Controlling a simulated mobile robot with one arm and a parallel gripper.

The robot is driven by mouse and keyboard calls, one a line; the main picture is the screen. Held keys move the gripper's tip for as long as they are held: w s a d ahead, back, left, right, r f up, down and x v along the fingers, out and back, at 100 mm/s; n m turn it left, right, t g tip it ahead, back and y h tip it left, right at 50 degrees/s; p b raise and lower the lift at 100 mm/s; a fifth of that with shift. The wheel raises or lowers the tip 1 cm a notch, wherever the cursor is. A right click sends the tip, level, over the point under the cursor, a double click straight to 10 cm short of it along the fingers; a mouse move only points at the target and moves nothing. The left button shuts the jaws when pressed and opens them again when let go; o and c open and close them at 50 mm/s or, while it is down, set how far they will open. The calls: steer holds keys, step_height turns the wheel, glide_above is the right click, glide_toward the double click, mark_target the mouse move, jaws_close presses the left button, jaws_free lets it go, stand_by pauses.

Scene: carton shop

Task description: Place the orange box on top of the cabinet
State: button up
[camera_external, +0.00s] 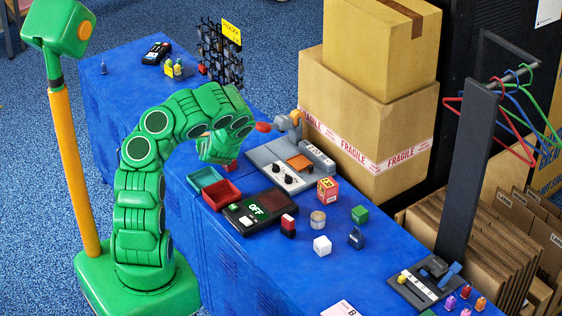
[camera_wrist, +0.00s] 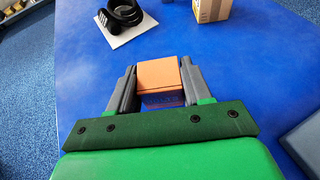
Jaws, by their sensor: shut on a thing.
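The orange box (camera_wrist: 160,80) sits between the two grey fingers of my gripper (camera_wrist: 154,88) in the wrist view. The fingers are shut on its sides.
Red and teal trays (camera_external: 221,194), a dark OFF panel (camera_external: 252,212) and several small blocks crowd the counter's middle. Large cartons (camera_external: 365,115) stand behind. A dark post (camera_external: 468,170) with coloured hangers rises at right. Bare blue top shows at the far left end.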

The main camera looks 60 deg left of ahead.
steer(key=shift+f, duration=1)
steer(key=shift+f, duration=0.1)
steer(key=o, duration=1.1)
steer(key=shift+o, duration=0.2)
steer(key=shift+d, duration=0.1)
steer(key=shift+v, duration=6)
